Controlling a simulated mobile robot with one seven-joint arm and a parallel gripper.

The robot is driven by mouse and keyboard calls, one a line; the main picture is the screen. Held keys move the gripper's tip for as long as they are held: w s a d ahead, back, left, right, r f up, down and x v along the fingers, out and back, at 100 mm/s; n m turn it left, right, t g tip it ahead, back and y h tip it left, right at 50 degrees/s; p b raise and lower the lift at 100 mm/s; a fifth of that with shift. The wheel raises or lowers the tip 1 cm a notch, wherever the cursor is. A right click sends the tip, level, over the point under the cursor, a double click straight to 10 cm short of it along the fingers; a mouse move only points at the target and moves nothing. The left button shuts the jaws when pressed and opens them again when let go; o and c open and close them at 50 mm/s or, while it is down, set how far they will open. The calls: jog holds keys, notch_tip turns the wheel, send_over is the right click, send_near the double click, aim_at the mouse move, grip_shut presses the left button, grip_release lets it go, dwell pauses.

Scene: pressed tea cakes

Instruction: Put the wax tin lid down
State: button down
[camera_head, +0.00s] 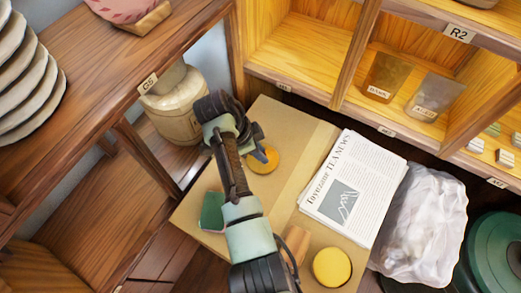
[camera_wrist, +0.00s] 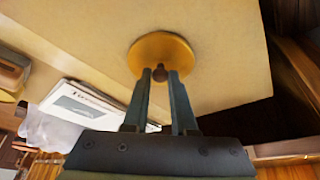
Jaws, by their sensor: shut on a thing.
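The wax tin lid is an orange-yellow disc with a small dark knob. It shows in the head view (camera_head: 265,161) and at the top middle of the wrist view (camera_wrist: 158,50). My gripper (camera_head: 257,151) is shut on the knob, with both fingers around it in the wrist view (camera_wrist: 161,76). The lid lies flat over the tan box top (camera_head: 290,140), near its far side; I cannot tell whether it touches. A round yellow tin (camera_head: 332,267), perhaps the wax tin, stands at the box's near right corner.
A newspaper stack (camera_head: 350,190) lies on the right of the box top. A green block (camera_head: 212,212) and a partly hidden brown item (camera_head: 297,243) are on it. A plastic bag (camera_head: 426,225), a green bin (camera_head: 500,255) and a pale jar (camera_head: 175,105) stand around it.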

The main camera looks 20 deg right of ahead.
jog(key=c, duration=0.7)
grip_release()
jog(key=p+v, duration=0.2)
jog(key=v, duration=1)
jog(key=w+a+r+n+t+y, duration=0.15)
jog(key=w+r+n+t, duration=0.4)
jog(key=r, duration=0.65)
jog(key=w+a+r+n+t+y, duration=0.1)
jog(key=w+a+r+n+t, duration=0.15)
jog(key=w+r+t, duration=0.75)
jog(key=s+a+r+n+t, duration=0.15)
jog(key=s+r, duration=0.25)
jog(key=r, duration=0.5)
jog(key=s+r+n+t, duration=0.2)
jog(key=s+r+n, duration=0.15)
jog(key=r, duration=0.55)
jog(key=s+r+n+t, duration=0.1)
jog(key=s+r+t, duration=0.1)
jog(key=s+r, duration=0.3)
jog(key=s+r+n+t+y, duration=0.1)
jog(key=s+r+n+t, duration=0.1)
jog(key=s+r, duration=0.4)
jog(key=s+r+n+t+y, duration=0.1)
jog(key=s+r+n+t, duration=0.1)
jog(key=s+r+t, duration=0.2)
jog(key=shift+s+r, duration=1)
jog(key=shift+r, duration=0.1)
